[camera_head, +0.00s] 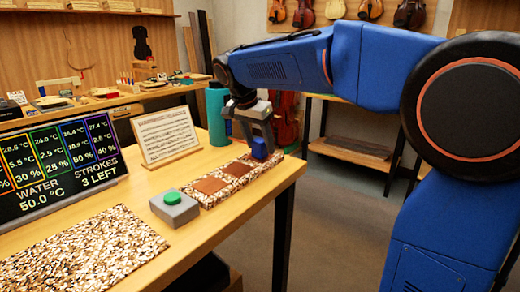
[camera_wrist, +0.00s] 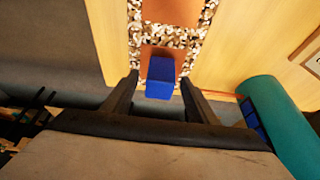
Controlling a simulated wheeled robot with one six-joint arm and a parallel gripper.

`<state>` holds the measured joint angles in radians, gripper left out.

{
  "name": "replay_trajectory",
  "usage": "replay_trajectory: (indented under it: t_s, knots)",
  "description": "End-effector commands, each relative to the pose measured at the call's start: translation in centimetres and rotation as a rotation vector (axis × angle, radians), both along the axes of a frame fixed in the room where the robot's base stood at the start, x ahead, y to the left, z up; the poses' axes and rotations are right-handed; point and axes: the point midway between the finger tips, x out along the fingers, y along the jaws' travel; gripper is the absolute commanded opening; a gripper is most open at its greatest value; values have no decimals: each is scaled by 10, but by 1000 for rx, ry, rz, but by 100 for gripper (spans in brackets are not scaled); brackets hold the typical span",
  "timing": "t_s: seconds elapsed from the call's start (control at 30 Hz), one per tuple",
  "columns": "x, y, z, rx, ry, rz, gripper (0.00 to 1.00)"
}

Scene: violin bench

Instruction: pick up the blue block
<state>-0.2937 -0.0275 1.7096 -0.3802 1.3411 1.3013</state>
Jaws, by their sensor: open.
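The blue block (camera_head: 262,147) is at the far right end of the speckled strip (camera_head: 208,201) near the table edge. In the wrist view the blue block (camera_wrist: 160,78) lies between my fingertips, over the end red-brown square. My gripper (camera_head: 259,146) points down at the block, its fingers on either side. In the wrist view my gripper (camera_wrist: 159,82) is open, with a small gap visible beside each finger. The block's underside is hidden, so I cannot tell exactly how it rests.
A teal cylinder (camera_head: 215,112) stands close to my gripper, with small blue shapes beside it. A grey box with a green button (camera_head: 174,206), a sheet on a stand (camera_head: 167,135) and a dark display (camera_head: 60,150) share the table. A speckled mat (camera_head: 85,255) lies in front.

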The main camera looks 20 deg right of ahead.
Motion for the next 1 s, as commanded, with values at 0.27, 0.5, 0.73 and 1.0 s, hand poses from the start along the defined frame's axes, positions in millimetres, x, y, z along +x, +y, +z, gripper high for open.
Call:
replay_trajectory:
  t_s: [0.27, 0.5, 0.73, 1.0]
  knots:
    - [0, -1, -3, 0, 0, 0, 53]
    - [1, -1, -2, 0, 0, 0, 9]
    - [1, -1, -1, 0, 0, 0, 5]
    - [1, -1, 31, 1, -2, 0, 5]
